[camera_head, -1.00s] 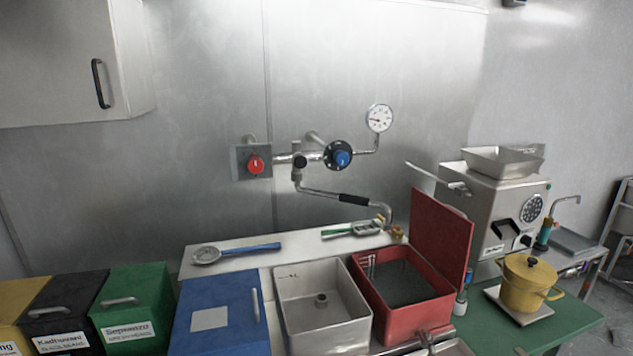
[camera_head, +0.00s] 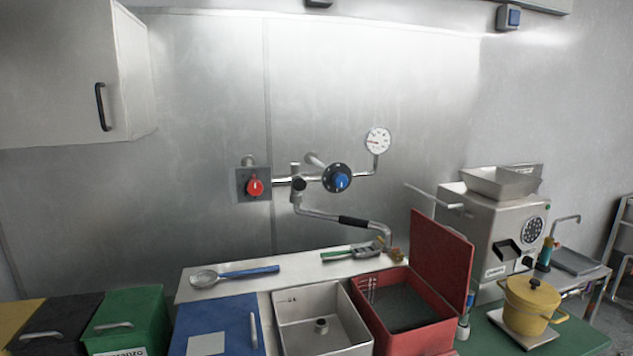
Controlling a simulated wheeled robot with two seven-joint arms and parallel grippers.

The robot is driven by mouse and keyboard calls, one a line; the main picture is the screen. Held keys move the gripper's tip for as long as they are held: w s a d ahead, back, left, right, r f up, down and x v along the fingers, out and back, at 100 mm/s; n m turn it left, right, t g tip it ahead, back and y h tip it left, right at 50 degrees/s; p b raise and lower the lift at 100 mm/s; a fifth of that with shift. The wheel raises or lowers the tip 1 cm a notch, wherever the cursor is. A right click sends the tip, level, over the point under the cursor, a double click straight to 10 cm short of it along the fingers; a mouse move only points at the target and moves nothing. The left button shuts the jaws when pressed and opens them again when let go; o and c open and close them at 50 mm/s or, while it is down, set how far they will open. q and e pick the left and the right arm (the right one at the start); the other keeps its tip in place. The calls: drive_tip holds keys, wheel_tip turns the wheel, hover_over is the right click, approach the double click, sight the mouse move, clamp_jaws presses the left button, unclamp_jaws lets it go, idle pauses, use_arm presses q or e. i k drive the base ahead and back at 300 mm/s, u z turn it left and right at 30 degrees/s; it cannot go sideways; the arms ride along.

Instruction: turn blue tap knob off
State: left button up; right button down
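The blue tap knob (camera_head: 341,182) sits on a round black plate on the wall pipe, right of centre. The red tap knob (camera_head: 254,187) is on a square grey plate to its left. A bent tap spout (camera_head: 353,221) with a black sleeve hangs below, between and to the right of the knobs. A round white pressure gauge (camera_head: 378,140) stands above right of the blue knob. Neither of my grippers shows in the head view.
A metal sink (camera_head: 290,300) lies below the tap, with a blue bin (camera_head: 208,343) to its left and an open red box (camera_head: 442,250) to its right. A grinder (camera_head: 490,240) and yellow pot (camera_head: 531,306) stand at right. The wall around the knobs is clear.

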sight(339, 180)
drive_tip(key=z, duration=2.5)
drive_tip(key=i, duration=1.85)
drive_tip(key=u, duration=2.55)
